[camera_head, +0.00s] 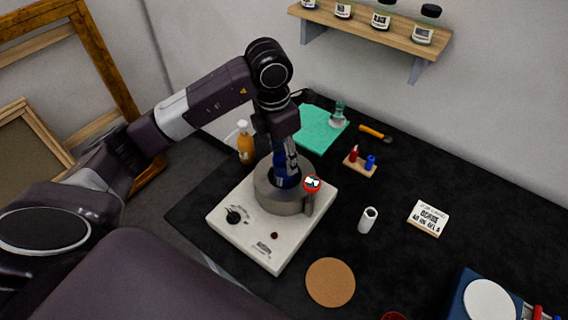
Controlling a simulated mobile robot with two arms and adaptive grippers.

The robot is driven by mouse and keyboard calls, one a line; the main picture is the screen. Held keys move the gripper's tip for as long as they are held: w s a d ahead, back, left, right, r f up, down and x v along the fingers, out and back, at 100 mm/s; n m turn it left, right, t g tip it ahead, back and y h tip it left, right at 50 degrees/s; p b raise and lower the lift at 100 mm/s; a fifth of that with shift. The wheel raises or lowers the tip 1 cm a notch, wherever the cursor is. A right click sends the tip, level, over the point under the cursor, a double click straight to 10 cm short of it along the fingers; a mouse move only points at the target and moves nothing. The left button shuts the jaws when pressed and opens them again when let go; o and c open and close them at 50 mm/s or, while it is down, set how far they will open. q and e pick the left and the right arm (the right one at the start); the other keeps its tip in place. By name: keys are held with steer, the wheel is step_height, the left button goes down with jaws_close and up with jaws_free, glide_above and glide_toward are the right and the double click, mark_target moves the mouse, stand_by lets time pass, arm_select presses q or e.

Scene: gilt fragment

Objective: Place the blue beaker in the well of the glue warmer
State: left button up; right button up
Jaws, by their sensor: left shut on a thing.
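The glue warmer (290,238) is a white square box with a knob, a small red lamp and a grey round well (282,205) on top. The blue beaker (287,182) is at the mouth of the well, with its lower part hidden by the well's rim. My left gripper (288,163) points down over the well and is shut on the blue beaker. The fingers and arm hide much of the beaker, so I cannot tell whether it touches the well's floor. My right gripper is not in view.
A red-rimmed dial (312,184) stands at the well's right side. An orange bottle (245,143) is behind the warmer at left. A cork disc (330,282), a white cylinder (368,220) and a label card (428,218) lie nearby. A green mat (315,132) is behind.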

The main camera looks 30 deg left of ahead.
arm_select(q)
steer(key=shift+f, duration=0.55)
step_height(320, 180, down, 3)
steer(key=shift+p, duration=0.6)
steer(key=shift+f, duration=0.15)
steer(key=shift+f, duration=0.15)
steer(key=o, duration=1.4)
steer(key=shift+o, duration=0.2)
